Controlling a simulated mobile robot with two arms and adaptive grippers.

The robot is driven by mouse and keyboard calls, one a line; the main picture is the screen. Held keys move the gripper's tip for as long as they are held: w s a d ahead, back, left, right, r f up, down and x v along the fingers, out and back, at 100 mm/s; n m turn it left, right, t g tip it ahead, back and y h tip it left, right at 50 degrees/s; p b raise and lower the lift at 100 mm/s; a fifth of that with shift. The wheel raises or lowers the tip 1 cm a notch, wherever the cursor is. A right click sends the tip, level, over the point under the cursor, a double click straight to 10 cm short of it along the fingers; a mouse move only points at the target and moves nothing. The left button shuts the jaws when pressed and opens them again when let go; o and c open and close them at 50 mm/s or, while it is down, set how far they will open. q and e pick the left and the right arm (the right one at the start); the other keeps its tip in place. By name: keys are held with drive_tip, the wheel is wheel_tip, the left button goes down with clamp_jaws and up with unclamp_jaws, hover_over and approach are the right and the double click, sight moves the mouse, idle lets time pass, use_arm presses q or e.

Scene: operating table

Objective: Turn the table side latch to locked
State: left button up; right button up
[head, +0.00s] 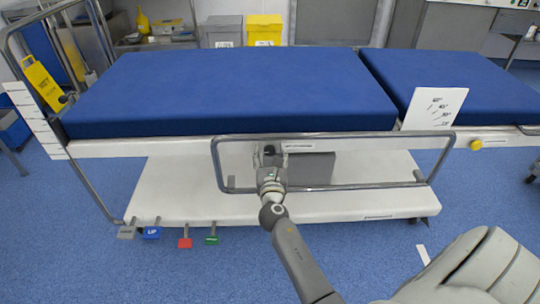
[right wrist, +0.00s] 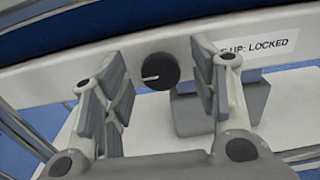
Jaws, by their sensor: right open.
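The side latch is a round black knob (right wrist: 160,72) with a white mark, on the white side rail of the table. The mark lies about level and points left in the right wrist view. A label (right wrist: 268,46) to its right ends in "UP: LOCKED"; its start is hidden by a finger. My right gripper (right wrist: 160,88) is open, with one finger to each side of the knob and clear space between.
A metal side rail frame (head: 330,136) surrounds the area where my right gripper works. A grey box (head: 311,167) sits just behind and below. Coloured pedals, including a red one (head: 185,242), stand at the lower left. A white angle card (head: 434,108) stands at right.

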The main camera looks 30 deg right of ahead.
drive_tip(key=shift+c, duration=0.3)
drive_tip(key=c, duration=0.9)
drive_tip(key=shift+c, duration=0.2)
use_arm(q)
drive_tip(key=shift+f, duration=0.1)
use_arm(e)
drive_tip(key=shift+m, duration=0.3)
drive_tip(key=m+b, duration=0.1)
drive_tip(key=m, duration=0.3)
drive_tip(key=shift+f+m, duration=0.15)
drive_tip(key=shift+m, duration=0.15)
drive_tip(key=m+b, duration=0.2)
drive_tip(key=m, duration=0.3)
drive_tip(key=shift+s+d+f, duration=0.1)
drive_tip(key=m+b, duration=0.2)
drive_tip(key=m, duration=0.4)
use_arm(q)
drive_tip(key=w+d+r+t+h, duration=0.1)
drive_tip(key=w+d+r+t, duration=0.2)
drive_tip(key=w+r+t, duration=0.2)
drive_tip(key=w+d+r+t+h, duration=0.2)
drive_tip(key=w+r+t, duration=0.3)
drive_tip(key=w, duration=0.6)
drive_tip(key=shift+d+r+m+t, duration=0.25)
drive_tip(key=shift+d+m+t, duration=0.05)
drive_tip(key=shift+d+t, duration=0.2)
use_arm(e)
drive_tip(key=shift+m, duration=1)
